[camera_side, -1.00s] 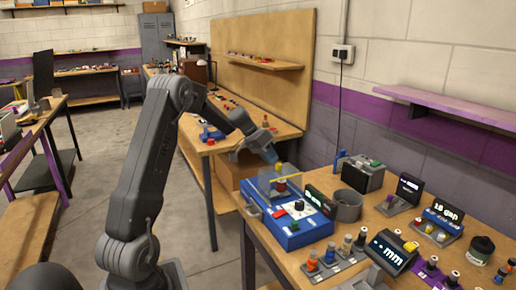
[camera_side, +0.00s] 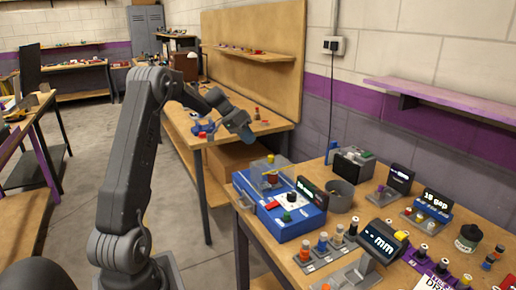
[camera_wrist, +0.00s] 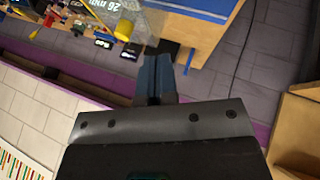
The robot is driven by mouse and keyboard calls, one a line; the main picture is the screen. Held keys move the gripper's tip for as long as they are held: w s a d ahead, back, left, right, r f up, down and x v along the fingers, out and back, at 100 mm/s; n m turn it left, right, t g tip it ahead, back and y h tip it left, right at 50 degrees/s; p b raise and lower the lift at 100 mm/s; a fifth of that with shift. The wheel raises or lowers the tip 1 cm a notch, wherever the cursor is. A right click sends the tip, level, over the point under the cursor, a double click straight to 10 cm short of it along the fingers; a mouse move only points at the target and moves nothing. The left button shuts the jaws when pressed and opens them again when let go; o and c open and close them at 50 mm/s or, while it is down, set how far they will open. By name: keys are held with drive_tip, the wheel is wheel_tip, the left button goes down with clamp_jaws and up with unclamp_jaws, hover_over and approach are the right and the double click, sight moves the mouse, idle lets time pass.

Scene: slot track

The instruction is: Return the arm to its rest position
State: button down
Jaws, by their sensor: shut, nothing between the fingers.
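My gripper (camera_side: 246,134) is in the air above and behind the blue box, at the front end of the far workbench in the side view. Its blue fingers point down and to the right. In the wrist view my gripper (camera_wrist: 154,60) has its fingers together with nothing between them. The blue box (camera_side: 280,217) stands on the near table's left part, with a clear cover, a red part and a black knob on top. My gripper is apart from it.
The near table (camera_side: 262,240) holds a grey cup (camera_side: 340,196), a display reading "mm" (camera_side: 379,243), another reading "18 gap" (camera_side: 431,203) and several small coloured pegs. A purple shelf (camera_side: 440,97) juts from the wall. The floor between the benches is clear.

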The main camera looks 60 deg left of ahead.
drive_tip(key=v, duration=0.6)
drive_tip(key=s+d+r+m+g+y, duration=0.1)
drive_tip(key=s+d+r, duration=0.15)
drive_tip(key=d, duration=1.05)
drive_tip(key=s+d+r+g+y, duration=0.1)
drive_tip(key=d+r, duration=0.2)
drive_tip(key=d, duration=0.9)
drive_tip(key=s+d+f+t+y, duration=0.1)
drive_tip(key=s+d+f, duration=0.3)
drive_tip(key=s+d, duration=0.9)
drive_tip(key=shift+s+d+m+t+y, duration=0.35)
drive_tip(key=shift+s+y, duration=0.35)
drive_tip(key=shift+s, duration=0.55)
drive_tip(key=shift+a, duration=0.1)
